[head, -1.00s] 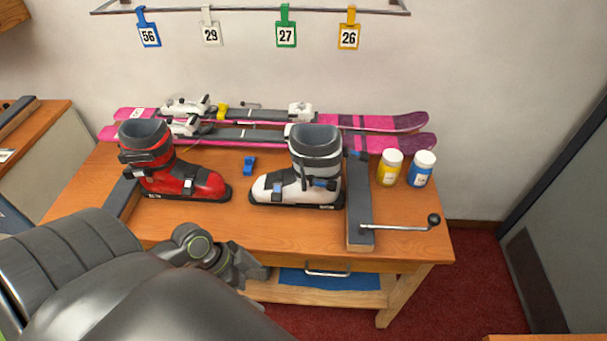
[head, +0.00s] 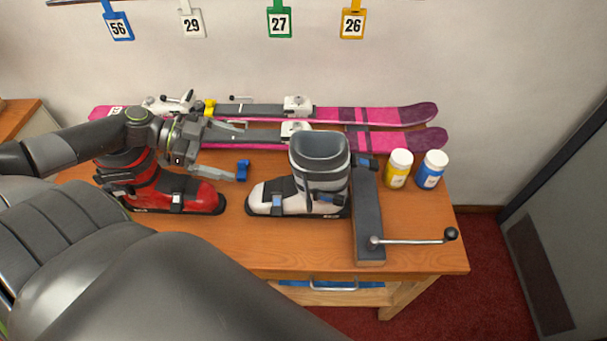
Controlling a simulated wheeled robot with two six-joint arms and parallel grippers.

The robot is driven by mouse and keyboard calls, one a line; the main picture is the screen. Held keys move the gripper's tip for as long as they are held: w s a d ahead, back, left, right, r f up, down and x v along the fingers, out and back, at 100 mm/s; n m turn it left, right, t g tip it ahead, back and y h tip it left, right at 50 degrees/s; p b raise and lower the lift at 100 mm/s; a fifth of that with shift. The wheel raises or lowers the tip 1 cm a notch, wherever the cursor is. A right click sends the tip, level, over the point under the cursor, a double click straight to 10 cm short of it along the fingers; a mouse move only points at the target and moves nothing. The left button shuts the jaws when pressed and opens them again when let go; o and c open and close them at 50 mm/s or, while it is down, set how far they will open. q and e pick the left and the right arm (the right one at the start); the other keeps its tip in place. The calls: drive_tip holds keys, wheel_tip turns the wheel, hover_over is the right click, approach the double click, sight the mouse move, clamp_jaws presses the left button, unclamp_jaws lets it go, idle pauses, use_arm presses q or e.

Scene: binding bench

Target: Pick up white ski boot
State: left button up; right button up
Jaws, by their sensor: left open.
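The white ski boot (head: 272,197) stands upright on the wooden bench, its grey cuff and open top facing up and its toe pointing left. A dark clamp bar stands close on its right. My left gripper (head: 240,152) is open and empty, with its fingers pointing right. It is above the bench, to the left of the boot's cuff and apart from it. My left arm passes over the red boot (head: 200,194) and hides part of its cuff. My right gripper is not in view.
Pink skis (head: 385,116) with bindings lie along the back. The clamp bar (head: 368,215) has a crank handle (head: 420,240). Yellow (head: 398,168) and blue (head: 432,170) jars stand at the right. A small blue piece (head: 243,170) is near my fingers. Number tags hang above.

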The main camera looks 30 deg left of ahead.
sight(296, 180)
use_arm(q)
drive_tip(key=x, duration=0.8)
drive_tip(key=w+x, duration=0.1)
drive_tip(key=x, duration=0.3)
drive_tip(key=shift+a+r, duration=0.2)
drive_tip(key=shift+r, duration=0.15)
drive_tip(key=shift+w+d+p, duration=0.15)
drive_tip(key=shift+d+p, duration=0.25)
drive_tip(key=shift+p, duration=0.05)
drive_tip(key=p+x, duration=0.2)
drive_tip(key=x, duration=0.1)
drive_tip(key=shift+w+d, duration=0.1)
drive_tip(key=shift+d, duration=0.2)
drive_tip(key=shift+w+d+f, duration=0.15)
drive_tip(key=shift+d+f, duration=0.1)
drive_tip(key=shift+c, duration=0.3)
